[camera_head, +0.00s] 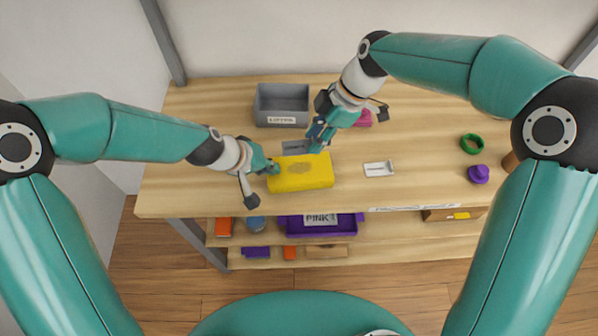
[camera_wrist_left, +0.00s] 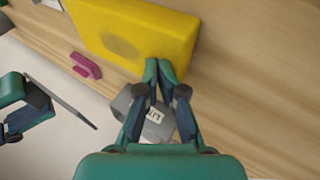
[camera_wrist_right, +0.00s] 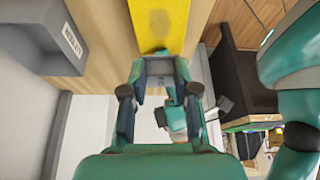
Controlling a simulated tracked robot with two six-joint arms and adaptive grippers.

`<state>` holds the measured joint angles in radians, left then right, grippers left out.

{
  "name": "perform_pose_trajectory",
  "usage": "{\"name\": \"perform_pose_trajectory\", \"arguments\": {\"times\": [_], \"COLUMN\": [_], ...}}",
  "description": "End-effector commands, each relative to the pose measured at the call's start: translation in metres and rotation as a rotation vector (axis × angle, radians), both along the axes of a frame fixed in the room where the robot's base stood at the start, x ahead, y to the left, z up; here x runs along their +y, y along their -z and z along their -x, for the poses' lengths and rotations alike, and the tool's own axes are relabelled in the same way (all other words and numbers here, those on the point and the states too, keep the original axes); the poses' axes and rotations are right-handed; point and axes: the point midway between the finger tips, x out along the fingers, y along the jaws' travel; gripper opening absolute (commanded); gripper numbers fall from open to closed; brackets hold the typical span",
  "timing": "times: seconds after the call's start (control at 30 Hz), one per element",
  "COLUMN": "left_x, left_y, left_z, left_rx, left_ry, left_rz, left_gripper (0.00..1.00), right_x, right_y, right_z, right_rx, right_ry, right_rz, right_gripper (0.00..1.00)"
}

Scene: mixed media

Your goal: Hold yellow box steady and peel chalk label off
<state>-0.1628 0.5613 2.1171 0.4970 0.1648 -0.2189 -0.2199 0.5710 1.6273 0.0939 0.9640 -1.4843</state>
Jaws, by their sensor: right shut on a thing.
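The yellow box (camera_head: 312,174) lies near the table's front edge, with a faint dark patch on its face, clear in the left wrist view (camera_wrist_left: 122,47). My left gripper (camera_head: 270,166) is at the box's left end; its fingertips (camera_wrist_left: 163,68) are together against or just in front of the box, contact unclear. My right gripper (camera_head: 318,137) is above and behind the box, shut on a thin grey sheet, apparently the label (camera_head: 297,149). The sheet appears edge-on in the left wrist view (camera_wrist_left: 62,102), apart from the box. Its writing is not readable.
A grey labelled bin (camera_head: 282,100) stands behind. A pink object (camera_head: 364,118) is behind the right gripper. A white card (camera_head: 379,169), green ring (camera_head: 471,144) and purple object (camera_head: 478,174) lie to the right. A lower shelf holds a purple tray (camera_head: 318,230).

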Motion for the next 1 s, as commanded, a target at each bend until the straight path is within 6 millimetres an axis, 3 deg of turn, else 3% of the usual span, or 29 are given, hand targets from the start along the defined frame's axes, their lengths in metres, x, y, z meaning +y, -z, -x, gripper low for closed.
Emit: {"name": "perform_pose_trajectory", "arguments": {"times": [0.23, 0.8, 1.0], "left_x": [0.0, 0.0, 0.0], "left_y": [-0.001, -0.048, -0.05], "left_z": [0.002, 0.0, 0.0], "left_rx": [0.005, 0.001, 0.001], "left_ry": [0.001, 0.0, 0.0], "left_rz": [-0.001, 0.0, 0.0], "left_gripper": [0.0, 0.0, 0.0], "right_x": [0.0, 0.0, 0.0], "right_y": [-0.003, -0.044, -0.046], "right_z": [0.0, 0.0, 0.0], "right_rx": [0.0, 0.0, 0.0], "right_ry": [0.0, 0.0, 0.0], "right_rz": [0.0, 0.0, 0.0], "right_gripper": [0.0, 0.0, 0.0]}}
